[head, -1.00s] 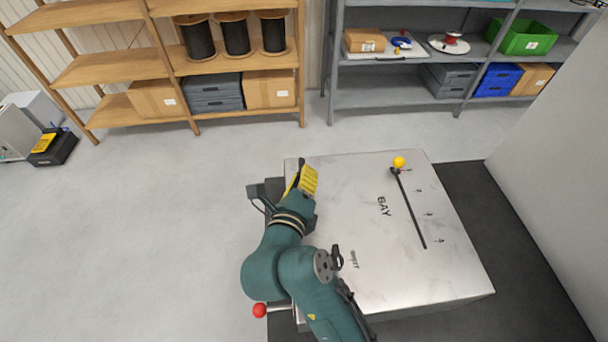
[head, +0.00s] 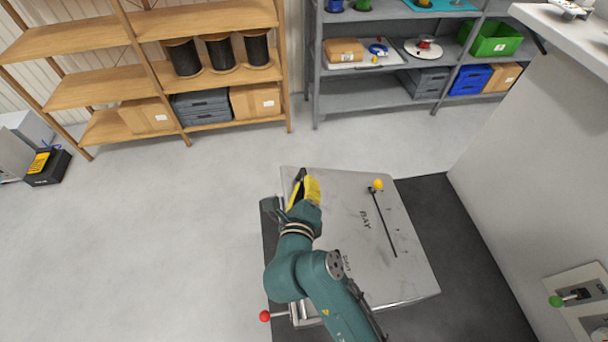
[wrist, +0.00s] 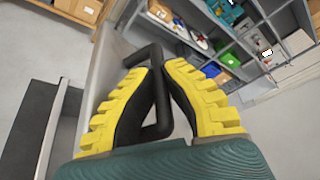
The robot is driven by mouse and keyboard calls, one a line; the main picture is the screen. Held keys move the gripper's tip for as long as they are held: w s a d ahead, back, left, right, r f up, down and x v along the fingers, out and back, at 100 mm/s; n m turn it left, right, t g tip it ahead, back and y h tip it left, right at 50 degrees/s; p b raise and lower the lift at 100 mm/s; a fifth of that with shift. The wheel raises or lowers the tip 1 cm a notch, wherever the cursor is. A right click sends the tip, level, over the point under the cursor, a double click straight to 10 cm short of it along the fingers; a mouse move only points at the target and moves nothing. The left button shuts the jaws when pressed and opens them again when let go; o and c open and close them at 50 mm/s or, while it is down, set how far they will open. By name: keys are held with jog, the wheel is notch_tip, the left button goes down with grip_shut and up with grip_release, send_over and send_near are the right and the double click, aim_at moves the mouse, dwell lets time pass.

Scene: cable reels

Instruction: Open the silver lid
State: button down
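The silver lid (head: 345,205) is the flat, scuffed metal top of a low box, marked "BAY", and it looks closed. A black bar handle (wrist: 163,100) shows in the wrist view at its edge. My gripper (head: 303,182) is at the lid's far left corner in the head view. In the wrist view its yellow fingers (wrist: 158,70) are on either side of the handle bar, with the dark pads closed against it near the tips. In the head view my arm hides part of the lid's left side and most of the handle.
A yellow knob (head: 377,184) stands at the slot in the lid. A red-knobbed lever (head: 264,316) sticks out at the box's near left. A white wall panel with a green-knobbed lever (head: 556,301) is at right.

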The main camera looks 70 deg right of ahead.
jog(key=shift+m, duration=0.6)
jog(key=r+p, duration=0.1)
jog(key=p, duration=0.1)
jog(key=s+d+r+p, duration=0.1)
jog(key=r+p, duration=0.1)
jog(key=s+r+p, duration=0.1)
jog(key=p, duration=0.2)
jog(key=shift+s+d+r, duration=0.15)
jog(key=shift+s, duration=0.1)
jog(key=shift+s+d+r+y+p, duration=0.2)
jog(key=shift+s+y+p, duration=0.15)
jog(key=shift+p, duration=0.7)
jog(key=shift+s+f, duration=0.1)
jog(key=c, duration=1.4)
grip_release()
jog(key=shift+d, duration=0.1)
jog(key=shift+o, duration=0.2)
jog(key=v, duration=1.2)
jog(key=shift+s, duration=0.15)
